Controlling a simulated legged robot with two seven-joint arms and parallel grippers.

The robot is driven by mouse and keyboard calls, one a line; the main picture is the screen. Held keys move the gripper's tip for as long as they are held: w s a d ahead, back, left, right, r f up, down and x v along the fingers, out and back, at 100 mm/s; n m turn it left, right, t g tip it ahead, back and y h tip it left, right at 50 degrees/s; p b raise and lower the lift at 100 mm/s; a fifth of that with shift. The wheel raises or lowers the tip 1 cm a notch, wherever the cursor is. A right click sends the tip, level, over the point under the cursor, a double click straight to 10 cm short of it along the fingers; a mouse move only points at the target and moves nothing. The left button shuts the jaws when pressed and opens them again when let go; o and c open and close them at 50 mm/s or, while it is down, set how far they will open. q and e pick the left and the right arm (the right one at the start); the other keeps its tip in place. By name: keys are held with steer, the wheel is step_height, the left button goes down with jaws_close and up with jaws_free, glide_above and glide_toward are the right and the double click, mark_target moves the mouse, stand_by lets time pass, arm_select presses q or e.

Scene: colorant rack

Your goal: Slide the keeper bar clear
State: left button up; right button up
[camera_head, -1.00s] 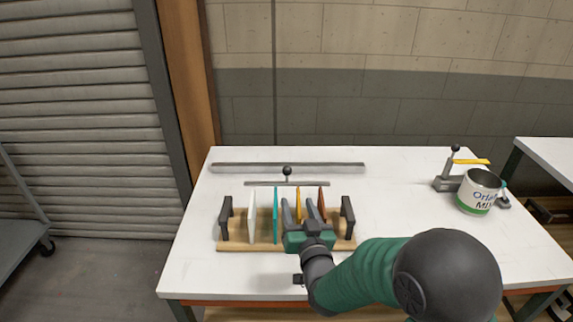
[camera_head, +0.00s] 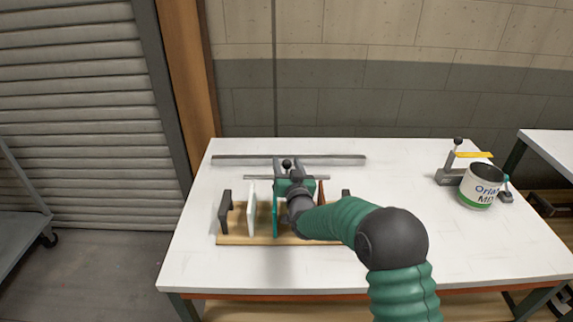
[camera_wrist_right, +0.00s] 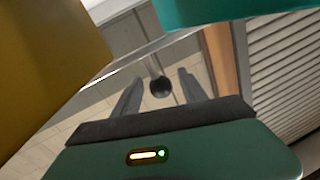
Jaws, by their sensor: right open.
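The keeper bar (camera_head: 258,177) is a thin grey bar lying left to right just behind the rack. Its upright black knob (camera_head: 287,163) shows between the fingers of my right gripper (camera_head: 291,166), which is open. In the right wrist view the knob (camera_wrist_right: 161,87) also sits between the two spread fingers (camera_wrist_right: 160,90), with a gap on each side. My arm hides the rack's middle. My left gripper is not in view.
A long grey rail (camera_head: 235,157) lies behind the bar along the table's back. A clamp-like fixture with a yellow lever (camera_head: 474,154) and a labelled can (camera_head: 480,188) stand at the right. The white table top (camera_head: 400,180) is clear between them and the rack.

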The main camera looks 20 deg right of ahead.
steer(key=shift+d, duration=0.2)
steer(key=shift+a, duration=0.3)
steer(key=c, duration=0.9)
jaws_close()
steer(key=shift+d, duration=0.1)
